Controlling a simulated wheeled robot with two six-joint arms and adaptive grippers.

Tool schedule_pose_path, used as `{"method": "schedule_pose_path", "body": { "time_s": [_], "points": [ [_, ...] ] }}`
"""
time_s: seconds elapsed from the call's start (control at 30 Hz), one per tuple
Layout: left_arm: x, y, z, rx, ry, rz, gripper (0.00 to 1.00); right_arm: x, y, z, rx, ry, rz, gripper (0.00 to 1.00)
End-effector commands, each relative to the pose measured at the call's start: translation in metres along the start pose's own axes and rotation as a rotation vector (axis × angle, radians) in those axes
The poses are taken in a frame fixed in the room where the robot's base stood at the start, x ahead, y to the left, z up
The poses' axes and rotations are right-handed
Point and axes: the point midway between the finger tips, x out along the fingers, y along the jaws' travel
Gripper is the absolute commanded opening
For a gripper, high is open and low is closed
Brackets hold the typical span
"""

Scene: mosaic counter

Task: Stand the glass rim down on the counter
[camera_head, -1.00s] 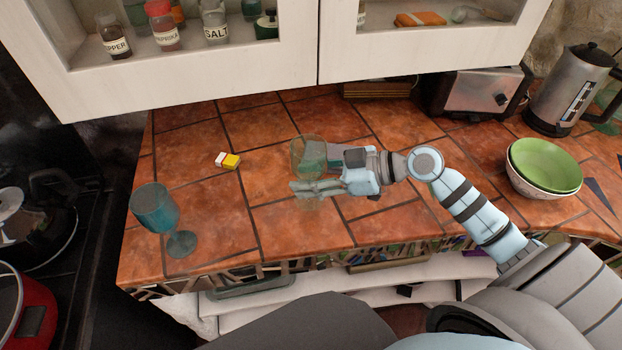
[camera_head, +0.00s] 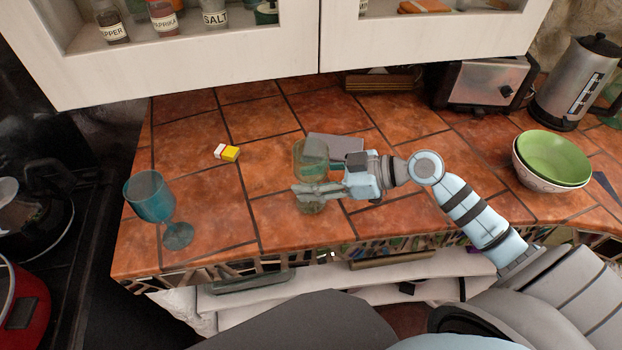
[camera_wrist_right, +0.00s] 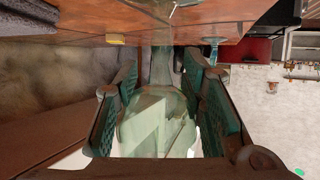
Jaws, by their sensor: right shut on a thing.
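In the right wrist view, the glass (camera_wrist_right: 158,125) fills the space between the two finger pads (camera_wrist_right: 160,108). That view appears upside down, with the counter at the top. The wide part of the glass is uppermost and the narrow part points toward the counter. Its lower end is over the tiled counter (camera_head: 215,195); whether it touches is unclear. My left gripper is out of view.
A blue goblet (camera_head: 150,196) stands upright at the counter's left end. A yellow and white block (camera_head: 227,153) lies behind. A grey flat item (camera_head: 335,147) is close behind the glass. Bowls (camera_head: 553,158), toaster (camera_head: 484,83) and kettle (camera_head: 575,85) stand right. Tiles between goblet and glass are clear.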

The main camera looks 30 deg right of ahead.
Motion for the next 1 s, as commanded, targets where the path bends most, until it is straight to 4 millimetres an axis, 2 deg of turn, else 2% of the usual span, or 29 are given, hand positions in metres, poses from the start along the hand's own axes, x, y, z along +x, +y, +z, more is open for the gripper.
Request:
{"method": "schedule_pose_path", "body": {
  "time_s": [0.27, 0.3, 0.43, 0.77, 0.87, 1.0],
  "points": [
    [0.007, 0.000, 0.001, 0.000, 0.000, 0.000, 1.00, 0.003, 0.000, 0.006, -0.001, 0.001, 0.000, 0.04],
    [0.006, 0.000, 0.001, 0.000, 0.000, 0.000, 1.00, 0.002, 0.000, 0.005, -0.001, 0.001, 0.000, 0.42],
    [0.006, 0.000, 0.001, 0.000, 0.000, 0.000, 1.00, 0.002, 0.000, 0.005, 0.000, 0.000, 0.000, 0.60],
    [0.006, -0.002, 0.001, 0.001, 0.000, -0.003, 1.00, 0.001, 0.000, 0.002, -0.002, 0.000, 0.000, 0.60],
    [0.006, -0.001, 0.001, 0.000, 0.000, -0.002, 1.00, -0.005, 0.001, -0.012, -0.005, 0.000, 0.001, 0.60],
    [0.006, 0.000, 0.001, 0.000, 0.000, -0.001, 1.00, -0.019, 0.001, -0.044, -0.008, -0.001, 0.001, 0.60]
  ]
}}
